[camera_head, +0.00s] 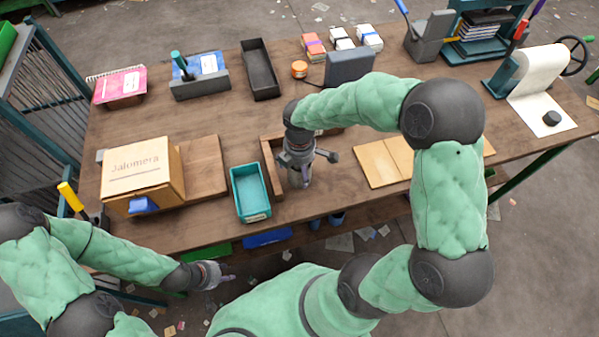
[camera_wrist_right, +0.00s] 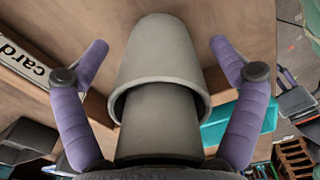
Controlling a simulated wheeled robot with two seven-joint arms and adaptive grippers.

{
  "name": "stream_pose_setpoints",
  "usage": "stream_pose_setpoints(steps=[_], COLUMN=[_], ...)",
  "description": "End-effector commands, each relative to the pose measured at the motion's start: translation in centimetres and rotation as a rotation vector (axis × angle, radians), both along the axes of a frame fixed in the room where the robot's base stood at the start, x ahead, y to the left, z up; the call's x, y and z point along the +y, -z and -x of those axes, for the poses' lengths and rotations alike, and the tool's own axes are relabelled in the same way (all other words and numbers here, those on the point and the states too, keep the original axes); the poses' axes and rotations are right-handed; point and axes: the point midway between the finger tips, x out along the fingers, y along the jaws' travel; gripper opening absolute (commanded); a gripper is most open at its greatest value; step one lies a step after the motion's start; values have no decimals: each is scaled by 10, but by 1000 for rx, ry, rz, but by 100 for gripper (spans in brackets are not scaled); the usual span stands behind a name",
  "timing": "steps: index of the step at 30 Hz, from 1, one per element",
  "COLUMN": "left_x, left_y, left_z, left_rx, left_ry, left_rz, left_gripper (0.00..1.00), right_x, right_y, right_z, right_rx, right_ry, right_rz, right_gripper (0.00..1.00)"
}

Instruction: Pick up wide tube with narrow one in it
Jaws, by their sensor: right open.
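In the right wrist view a wide light-grey tube (camera_wrist_right: 165,50) lies between my fingers, its open end facing the camera. A narrower, darker grey tube (camera_wrist_right: 158,120) sits in that open end and sticks out toward my palm. My right gripper (camera_wrist_right: 162,50) is open, one purple finger on each side of the tubes, with visible gaps. In the head view my right gripper (camera_head: 305,172) points down over the front middle of the table, and mostly hides the tubes. My left gripper (camera_head: 224,279) is empty, low in front of the table; its finger opening is too small to judge.
A teal bin (camera_head: 250,192) stands close left of my right gripper, beside a low wooden frame (camera_head: 270,165). A cardboard box (camera_head: 142,172) is at the left. A dark tray (camera_head: 260,70) stands farther back. Wooden boards (camera_head: 377,163) lie to the right.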

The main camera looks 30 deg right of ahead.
Motion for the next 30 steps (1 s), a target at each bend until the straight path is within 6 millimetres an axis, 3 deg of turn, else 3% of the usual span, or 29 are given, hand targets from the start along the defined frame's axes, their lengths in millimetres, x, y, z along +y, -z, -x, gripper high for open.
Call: stream_pose_setpoints(steps=[3, 4, 9, 10, 23, 30], left_x=[0, 0, 0, 0, 0, 0], left_y=[-1, -1, -1, -1, -2, -8], left_z=[0, 0, 0, 0, 0, 0], left_rx=[0, 0, 0, 0, 0, 0], left_ry=[0, 0, 0, 0, 0, 0], left_rz=[0, 0, 0, 0, 0, 0], left_gripper=[40, 40, 40, 40, 40, 40], right_x=[0, 0, 0, 0, 0, 0], right_y=[-1, -1, -1, -1, -3, -21], right_z=[0, 0, 0, 0, 0, -1], right_rx=[-1, -1, -1, 0, 1, -2], right_ry=[0, 0, 0, 0, -1, -1], right_rz=[0, 0, 0, 0, 0, 0], right_gripper=[94, 89, 41, 36, 36, 36])
